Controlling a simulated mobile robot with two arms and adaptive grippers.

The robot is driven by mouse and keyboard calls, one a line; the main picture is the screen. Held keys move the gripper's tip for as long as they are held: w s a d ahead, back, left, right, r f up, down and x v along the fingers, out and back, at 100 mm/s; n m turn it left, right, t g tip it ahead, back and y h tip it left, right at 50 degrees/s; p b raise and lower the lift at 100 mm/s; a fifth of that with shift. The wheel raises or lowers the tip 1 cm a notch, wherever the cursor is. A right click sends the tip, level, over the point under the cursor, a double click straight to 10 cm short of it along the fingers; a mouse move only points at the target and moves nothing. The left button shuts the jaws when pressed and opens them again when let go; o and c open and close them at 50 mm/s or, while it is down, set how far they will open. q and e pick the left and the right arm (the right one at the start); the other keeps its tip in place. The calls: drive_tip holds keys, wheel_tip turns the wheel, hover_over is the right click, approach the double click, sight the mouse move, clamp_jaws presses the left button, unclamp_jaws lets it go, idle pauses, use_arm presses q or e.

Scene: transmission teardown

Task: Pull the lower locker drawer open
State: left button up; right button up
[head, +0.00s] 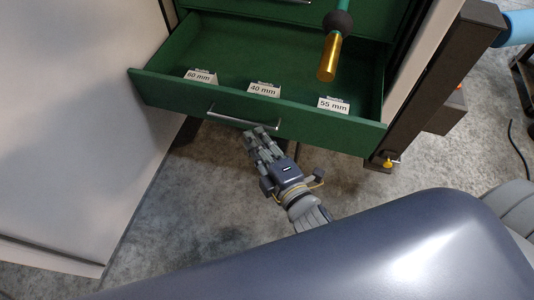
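The green drawer (180,95) stands pulled out from the green locker (350,18), its inside open to view. A thin silver handle (225,118) runs along its front panel. My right gripper (260,131) is just below and in front of the handle, fingertips close to its right part. Its two fingers are close together; whether they touch or close on the bar cannot be made out. My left gripper is not in view.
White labels reading 60 mm (201,76), 40 mm (264,89) and 55 mm (333,105) stand in the drawer. A brass-ended tool (328,58) shows above it. A pale panel (70,110) borders the left; a dark post (436,80) stands right. Concrete floor is bare below.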

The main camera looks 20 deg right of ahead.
drive_tip(key=shift+v, duration=2.45)
drive_tip(key=shift+f, duration=0.1)
drive_tip(key=s+d+f+m+g+h+b, duration=0.1)
drive_tip(key=s+f+m+g, duration=0.25)
drive_tip(key=f, duration=1.45)
drive_tip(key=s+d+f+m+g+b, duration=0.1)
drive_tip(key=s+f+m+g, duration=0.25)
drive_tip(key=f, duration=1.45)
drive_tip(key=s+d+f+m+g+h+b, duration=0.1)
drive_tip(key=s+d+f+m+g, duration=0.3)
drive_tip(key=s+f, duration=0.7)
drive_tip(key=s+d+f+m+g+h+b, duration=0.1)
drive_tip(key=s+d+f+m+g, duration=0.3)
drive_tip(key=s+f, duration=0.7)
drive_tip(key=d+m, duration=0.1)
drive_tip(key=d, duration=0.1)
drive_tip(key=shift+s+d+f, duration=0.25)
drive_tip(key=shift+s+d, duration=0.15)
